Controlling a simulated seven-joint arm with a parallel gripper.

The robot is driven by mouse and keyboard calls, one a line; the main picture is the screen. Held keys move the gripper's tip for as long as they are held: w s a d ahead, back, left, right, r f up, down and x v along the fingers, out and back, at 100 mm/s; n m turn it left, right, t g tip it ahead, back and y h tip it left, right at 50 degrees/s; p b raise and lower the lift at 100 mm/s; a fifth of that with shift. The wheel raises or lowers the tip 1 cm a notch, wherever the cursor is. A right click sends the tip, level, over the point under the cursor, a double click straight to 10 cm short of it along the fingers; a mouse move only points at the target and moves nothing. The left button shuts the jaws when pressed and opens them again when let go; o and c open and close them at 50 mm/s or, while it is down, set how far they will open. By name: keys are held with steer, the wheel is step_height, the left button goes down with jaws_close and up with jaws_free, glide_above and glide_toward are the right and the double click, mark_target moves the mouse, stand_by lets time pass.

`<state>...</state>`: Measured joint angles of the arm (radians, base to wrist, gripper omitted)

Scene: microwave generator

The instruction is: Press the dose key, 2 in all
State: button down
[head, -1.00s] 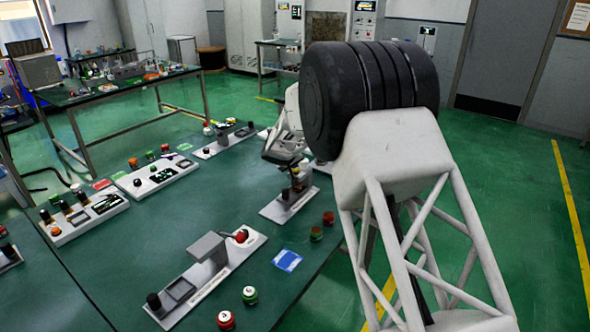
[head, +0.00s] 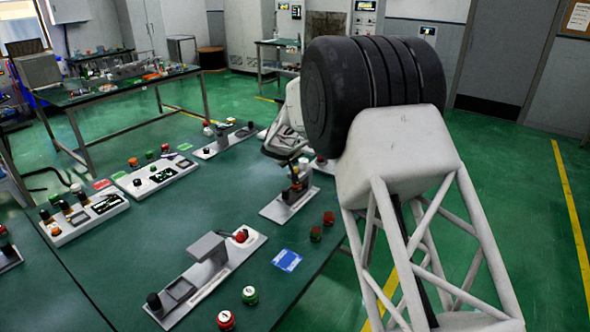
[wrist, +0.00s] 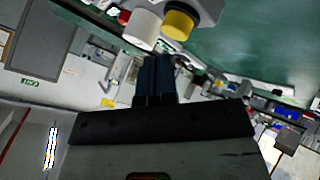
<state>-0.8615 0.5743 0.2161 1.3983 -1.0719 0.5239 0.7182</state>
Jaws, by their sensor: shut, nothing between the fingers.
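In the wrist view my gripper (wrist: 155,62) is shut and empty, its fingertips a little apart from the buttons in the picture. A yellow-topped round button (wrist: 179,24) and a white cylinder (wrist: 142,28) stand side by side just beyond the fingertips on a grey housing (wrist: 208,10). A red button (wrist: 124,16) shows beside the white one. In the head view my gripper (head: 286,150) is over the rear of a light grey panel (head: 283,208) bearing small dark and orange parts (head: 299,178). No label reads clearly, so I cannot tell which is the dose key.
A panel with a grey block (head: 207,246) and red knob (head: 241,236) stands nearer on the green table (head: 150,240). Loose red (head: 226,320) and green (head: 249,295) buttons, a blue card (head: 287,260) and two dark red buttons (head: 328,218) lie around it.

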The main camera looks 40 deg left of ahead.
steer(key=shift+r, duration=0.15)
steer(key=shift+r, duration=2.35)
